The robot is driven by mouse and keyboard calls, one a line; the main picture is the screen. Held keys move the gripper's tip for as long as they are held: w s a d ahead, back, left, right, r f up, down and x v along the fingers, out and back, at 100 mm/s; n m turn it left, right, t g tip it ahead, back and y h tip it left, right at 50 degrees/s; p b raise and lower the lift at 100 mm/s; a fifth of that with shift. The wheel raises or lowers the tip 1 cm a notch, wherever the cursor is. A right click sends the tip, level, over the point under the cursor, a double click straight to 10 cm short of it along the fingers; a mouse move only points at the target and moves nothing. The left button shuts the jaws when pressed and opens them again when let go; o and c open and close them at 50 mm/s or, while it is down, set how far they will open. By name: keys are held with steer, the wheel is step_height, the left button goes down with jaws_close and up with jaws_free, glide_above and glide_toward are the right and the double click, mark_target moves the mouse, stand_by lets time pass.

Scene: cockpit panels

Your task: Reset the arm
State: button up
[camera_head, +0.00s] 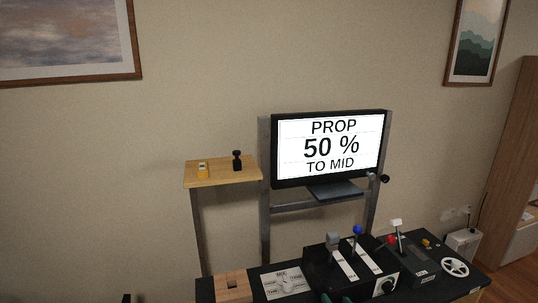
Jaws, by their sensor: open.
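My arm and gripper cannot be made out in the head view. A small dark shape (126,298) is cut off at the bottom edge, left of the desk; I cannot tell what it is. The black cockpit desk (462,286) runs along the bottom right. It carries a lever box (320,268) with grey, blue and red-topped levers, and a white-topped lever (397,225) to their right. A monitor (330,147) above reads "PROP 50 % TO MID".
A wooden cabinet (513,170) stands at the right.

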steer(key=s+a+f+m+t+h, duration=0.1)
steer(key=s+a+f+m+h, duration=0.1)
steer(key=s+a+f, duration=1.5)
steer(key=s+a+r+n+t, duration=0.1)
steer(key=s+r, duration=0.3)
steer(key=s, duration=1)
steer(key=s+a+r+n+y, duration=0.1)
steer(key=s+r+n, duration=0.2)
steer(key=s, duration=1.1)
steer(key=shift+a+r+t, duration=0.4)
steer(key=shift+r, duration=0.55)
steer(key=shift+w, duration=0.1)
steer(key=c, duration=0.3)
